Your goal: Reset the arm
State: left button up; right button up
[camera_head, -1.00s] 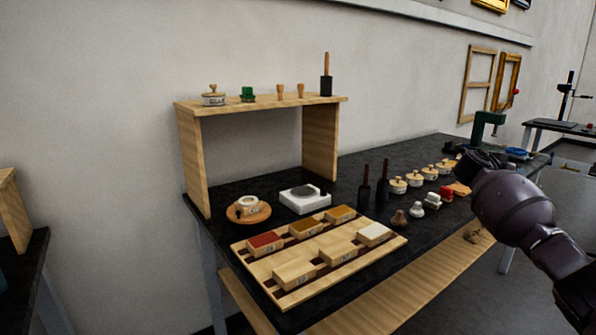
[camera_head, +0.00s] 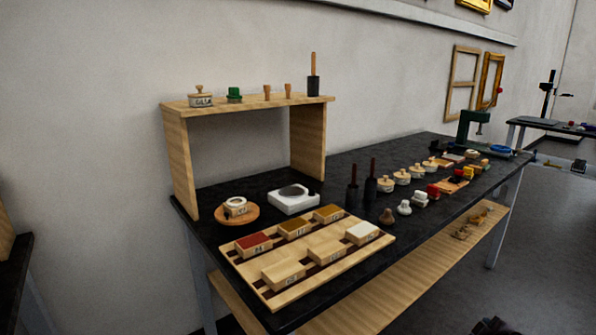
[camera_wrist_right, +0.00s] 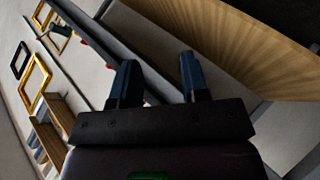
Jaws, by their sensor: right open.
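My right gripper (camera_wrist_right: 158,82) shows in the right wrist view with its two dark fingers apart and nothing between them. In the head view only a small dark piece of my right arm (camera_head: 492,326) shows at the bottom edge, low and clear of the dark workbench (camera_head: 340,207). My left gripper is in neither view.
The bench carries a wooden block tray (camera_head: 272,293), a wooden shelf (camera_head: 180,160), a white scale (camera_head: 293,200), several lidded pots (camera_head: 402,177) and a green press (camera_head: 470,128). A wooden lower shelf (camera_head: 385,285) runs underneath. Grey floor (camera_head: 530,260) lies open at the right.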

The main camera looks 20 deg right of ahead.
jog(key=s+a+f+n+g+y, duration=0.1)
jog(key=s+a+f+n+y, duration=0.15)
jog(key=s+a, duration=0.65)
jog(key=s+a+f+n+y, duration=0.2)
jog(key=s+a+n+y, duration=0.3)
jog(key=s, duration=0.8)
jog(key=a+f+m+t+h, duration=0.1)
jog(key=a+f+m+t, duration=0.15)
jog(key=a+m, duration=1.1)
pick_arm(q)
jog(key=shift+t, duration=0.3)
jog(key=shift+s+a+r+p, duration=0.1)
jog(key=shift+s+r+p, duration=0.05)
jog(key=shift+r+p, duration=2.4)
pick_arm(e)
jog(key=shift+w+a+r+n+p, duration=0.1)
jog(key=shift+a+r+n, duration=0.3)
jog(key=shift+r, duration=0.3)
jog(key=shift+w+a+r+n+p, duration=0.1)
jog(key=shift+a+r+n, duration=0.3)
jog(key=shift+r, duration=0.3)
jog(key=shift+a+r+n+p, duration=0.1)
jog(key=shift+a+r+n, duration=0.3)
jog(key=shift+r, duration=0.3)
